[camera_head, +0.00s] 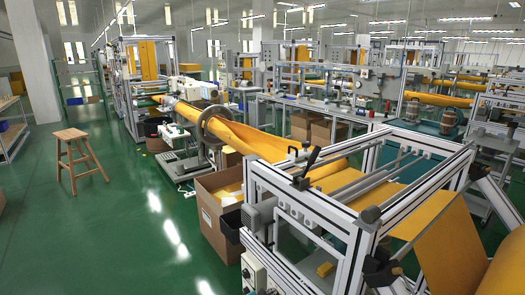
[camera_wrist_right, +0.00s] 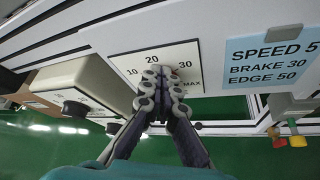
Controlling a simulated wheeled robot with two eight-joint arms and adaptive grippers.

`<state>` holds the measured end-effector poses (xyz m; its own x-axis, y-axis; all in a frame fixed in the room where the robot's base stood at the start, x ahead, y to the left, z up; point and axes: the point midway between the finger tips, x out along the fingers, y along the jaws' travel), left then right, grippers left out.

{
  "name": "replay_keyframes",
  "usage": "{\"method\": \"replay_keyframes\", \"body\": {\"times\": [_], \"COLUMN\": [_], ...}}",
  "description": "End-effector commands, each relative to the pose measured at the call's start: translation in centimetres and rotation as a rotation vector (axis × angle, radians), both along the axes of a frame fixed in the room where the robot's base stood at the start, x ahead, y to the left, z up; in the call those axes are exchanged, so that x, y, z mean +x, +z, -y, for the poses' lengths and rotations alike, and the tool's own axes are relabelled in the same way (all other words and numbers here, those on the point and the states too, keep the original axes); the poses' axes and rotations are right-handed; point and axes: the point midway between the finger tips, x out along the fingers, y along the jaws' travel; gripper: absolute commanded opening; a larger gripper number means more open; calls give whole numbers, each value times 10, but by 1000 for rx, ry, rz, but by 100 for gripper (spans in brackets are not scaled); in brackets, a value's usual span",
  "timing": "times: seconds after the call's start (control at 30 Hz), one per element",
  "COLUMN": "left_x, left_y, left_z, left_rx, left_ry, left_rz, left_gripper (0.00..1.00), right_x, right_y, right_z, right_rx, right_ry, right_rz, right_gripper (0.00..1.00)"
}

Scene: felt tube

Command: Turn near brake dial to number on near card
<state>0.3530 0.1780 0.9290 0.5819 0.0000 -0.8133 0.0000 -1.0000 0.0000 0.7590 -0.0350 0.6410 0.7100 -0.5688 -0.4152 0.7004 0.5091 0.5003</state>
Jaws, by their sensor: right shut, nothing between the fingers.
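The brake dial's white plate (camera_wrist_right: 125,64), printed 10, 20, 30 and MAX, is in the right wrist view. My right gripper (camera_wrist_right: 163,80) is in front of its middle, with the fingers shut together and nothing between them. The fingertips hide the knob and its pointer, so I cannot tell the setting or whether they touch it. The blue card (camera_wrist_right: 270,62) to the right of the plate reads BRAKE 30, between a SPEED line cut off by the picture edge and EDGE 50. My left gripper does not show.
A beige box with a dark knob (camera_wrist_right: 75,108) stands left of the plate. Red and yellow knobs (camera_wrist_right: 285,137) are at lower right. In the head view, the metal machine frame (camera_head: 320,215) carries yellow felt (camera_head: 440,245). A cardboard box (camera_head: 215,205) is beside it; green floor is open at left.

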Motion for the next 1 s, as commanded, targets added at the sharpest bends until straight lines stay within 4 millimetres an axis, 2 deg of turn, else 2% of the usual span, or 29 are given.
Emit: {"method": "replay_keyframes", "body": {"times": [0.6, 1.0], "left_x": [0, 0], "left_y": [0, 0], "left_z": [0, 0], "left_rx": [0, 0], "left_ry": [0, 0], "left_rz": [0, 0], "left_gripper": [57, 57], "right_x": [-13, -14], "right_y": [-10, -13], "right_z": [9, 10], "right_rx": [0, 1], "right_ry": [-1, 1], "right_rz": [-1, -1], "right_gripper": [0, 0]}}
